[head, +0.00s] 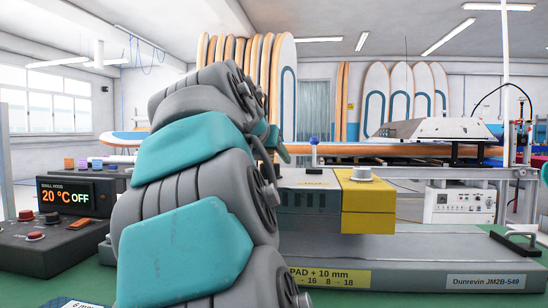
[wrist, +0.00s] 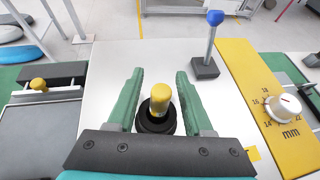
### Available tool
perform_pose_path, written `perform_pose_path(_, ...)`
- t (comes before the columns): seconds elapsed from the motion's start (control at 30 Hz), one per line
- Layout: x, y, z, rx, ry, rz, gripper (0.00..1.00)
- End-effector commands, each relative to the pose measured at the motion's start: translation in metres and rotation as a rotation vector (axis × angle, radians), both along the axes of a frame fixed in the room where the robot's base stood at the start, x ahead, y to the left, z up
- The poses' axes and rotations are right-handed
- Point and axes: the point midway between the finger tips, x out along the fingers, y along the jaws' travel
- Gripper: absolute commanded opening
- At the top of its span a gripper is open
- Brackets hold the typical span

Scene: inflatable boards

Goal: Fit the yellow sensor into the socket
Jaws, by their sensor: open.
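In the wrist view, a yellow-capped sensor (wrist: 161,93) stands in a round black collar (wrist: 154,122) on a white top surface. I cannot tell whether this collar is the socket or part of the sensor. My gripper (wrist: 159,73) is open, its two green fingers on either side of the yellow cap with a gap at each side. In the head view, my arm hides the sensor and most of the gripper.
A blue-topped lever (wrist: 208,48) stands ahead on the right, also in the head view (head: 314,141). A yellow panel with a white dial (wrist: 285,106) lies to the right. A smaller yellow knob (wrist: 38,84) sits at the left.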

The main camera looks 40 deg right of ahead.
Motion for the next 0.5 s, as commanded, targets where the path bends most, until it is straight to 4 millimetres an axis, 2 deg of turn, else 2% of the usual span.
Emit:
perform_pose_path(0.2,-0.001,0.001,0.004,-0.002,-0.001,0.001,0.51)
perform_pose_path(0.5,-0.025,0.047,0.029,-0.002,-0.004,0.005,0.51)
